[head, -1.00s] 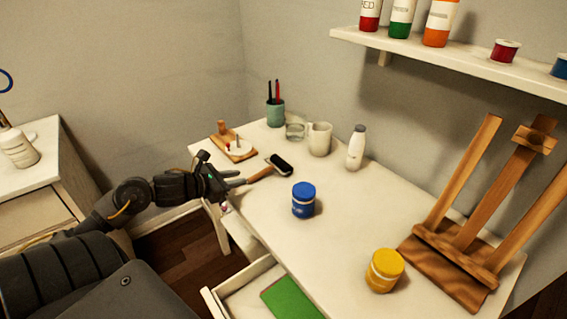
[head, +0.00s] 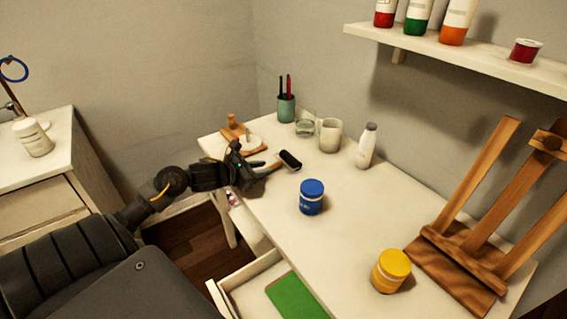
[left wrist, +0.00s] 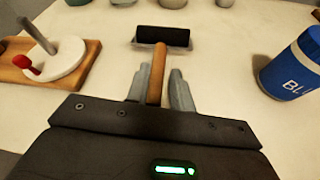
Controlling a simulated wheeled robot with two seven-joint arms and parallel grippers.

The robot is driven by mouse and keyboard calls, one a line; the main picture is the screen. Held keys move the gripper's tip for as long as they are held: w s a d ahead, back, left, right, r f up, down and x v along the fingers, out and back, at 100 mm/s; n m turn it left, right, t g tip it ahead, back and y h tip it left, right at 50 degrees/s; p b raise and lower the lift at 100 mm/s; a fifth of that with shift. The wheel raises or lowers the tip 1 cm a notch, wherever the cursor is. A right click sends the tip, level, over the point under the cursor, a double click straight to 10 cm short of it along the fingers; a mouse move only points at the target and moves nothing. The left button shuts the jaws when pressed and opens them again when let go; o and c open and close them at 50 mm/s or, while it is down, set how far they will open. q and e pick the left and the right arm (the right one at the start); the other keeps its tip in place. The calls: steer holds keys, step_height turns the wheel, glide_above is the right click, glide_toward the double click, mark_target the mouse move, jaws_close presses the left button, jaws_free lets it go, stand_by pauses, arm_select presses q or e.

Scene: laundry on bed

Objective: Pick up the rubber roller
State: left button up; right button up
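The rubber roller (head: 290,160) lies on the white desk, with a black cylinder and a wooden handle. In the left wrist view the roller's black cylinder (left wrist: 163,36) is at the top centre and its handle (left wrist: 158,70) points toward me. My left gripper (head: 267,169) is at the handle, low over the desk's left edge. In the left wrist view its two grey fingers (left wrist: 159,76) stand on either side of the handle, with narrow gaps, so it looks open. The handle's near end is hidden by the gripper body. My right gripper is not in view.
A wooden board (head: 248,143) with a white disc sits left of the roller. A blue jar (head: 311,198) stands to its right. A cup (head: 329,136), white bottle (head: 366,146), yellow jar (head: 391,271) and easel (head: 455,262) are farther along. An open drawer (head: 240,290) juts out below.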

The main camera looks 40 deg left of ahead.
mark_target(272, 166)
arm_select(q)
steer(key=x, duration=0.4)
steer(key=shift+a, duration=0.1)
steer(key=shift+w+f, duration=0.2)
steer(key=shift+w, duration=0.15)
jaws_close()
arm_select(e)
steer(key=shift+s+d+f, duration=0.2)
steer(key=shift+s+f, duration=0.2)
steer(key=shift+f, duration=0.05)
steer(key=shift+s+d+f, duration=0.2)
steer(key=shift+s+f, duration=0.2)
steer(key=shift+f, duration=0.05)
arm_select(q)
steer(key=shift+r, duration=0.15)
